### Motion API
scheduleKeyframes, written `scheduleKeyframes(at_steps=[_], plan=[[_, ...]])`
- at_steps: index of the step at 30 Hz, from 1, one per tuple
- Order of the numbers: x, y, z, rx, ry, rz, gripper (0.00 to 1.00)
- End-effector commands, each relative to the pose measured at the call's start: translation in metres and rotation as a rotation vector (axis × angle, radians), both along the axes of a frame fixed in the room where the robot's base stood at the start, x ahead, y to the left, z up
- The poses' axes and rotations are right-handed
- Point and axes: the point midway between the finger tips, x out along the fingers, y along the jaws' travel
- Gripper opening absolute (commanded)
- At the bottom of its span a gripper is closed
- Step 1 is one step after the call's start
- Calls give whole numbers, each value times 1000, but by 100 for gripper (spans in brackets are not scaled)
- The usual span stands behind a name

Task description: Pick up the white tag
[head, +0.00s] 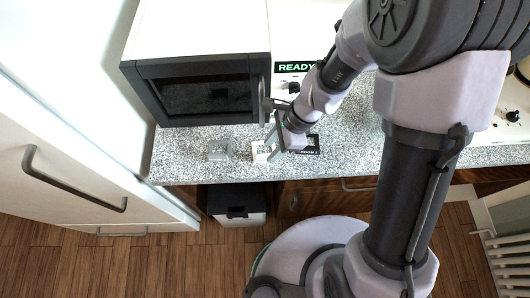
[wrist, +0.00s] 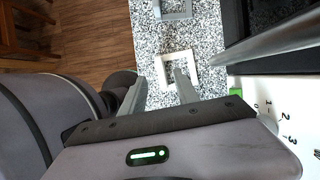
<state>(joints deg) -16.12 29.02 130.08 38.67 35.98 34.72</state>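The white tag (wrist: 176,55) is a square frame with an open middle, lying on the speckled counter. It also shows in the head view (head: 259,152), partly hidden by my gripper. My gripper (wrist: 162,77) is open, with its two fingers apart and nothing held between them. I cannot tell whether the fingers touch the tag. In the head view my gripper (head: 272,145) is low over the counter at the tag.
A grey frame (head: 219,150) lies left of the white tag, and a black one (head: 312,146) lies right of it, partly behind my gripper. A microwave (head: 200,95) stands behind on the speckled counter (head: 180,150). A "READY" display (head: 295,67) is behind my wrist.

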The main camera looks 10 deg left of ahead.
Motion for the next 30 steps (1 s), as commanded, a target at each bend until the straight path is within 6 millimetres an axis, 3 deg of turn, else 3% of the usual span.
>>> scheduleKeyframes(at_steps=[8,16,22,30], plan=[[-4,15,-49,0,1,4,37],[-4,18,-51,1,-2,1,37],[-4,18,-50,1,-2,1,0],[-4,18,-51,1,-2,1,0]])
